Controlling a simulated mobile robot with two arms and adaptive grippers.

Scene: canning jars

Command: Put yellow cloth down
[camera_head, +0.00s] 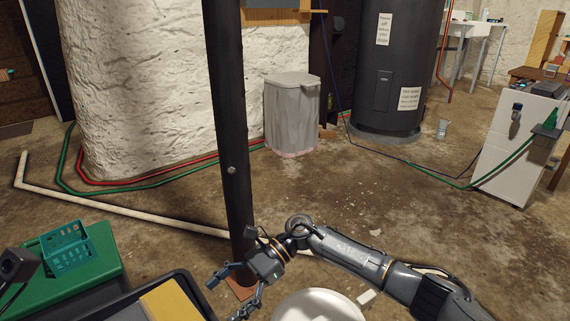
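A yellow cloth (170,303) lies flat at the bottom of the view, over a dark-rimmed bin or tray (122,301); its lower part is cut off by the frame edge. My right gripper (232,291) is just to the right of the cloth. Its two fingers are spread apart with nothing visible between them, and it does not appear to touch the cloth. A dark part at the far left edge may belong to my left arm; no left gripper fingers show.
A green box (88,280) with a teal basket (66,247) on it stands at lower left. A dark post (228,130) rises behind my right gripper. A round white object (318,306) is below my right forearm. The concrete floor (370,195) beyond is mostly clear, crossed by hoses.

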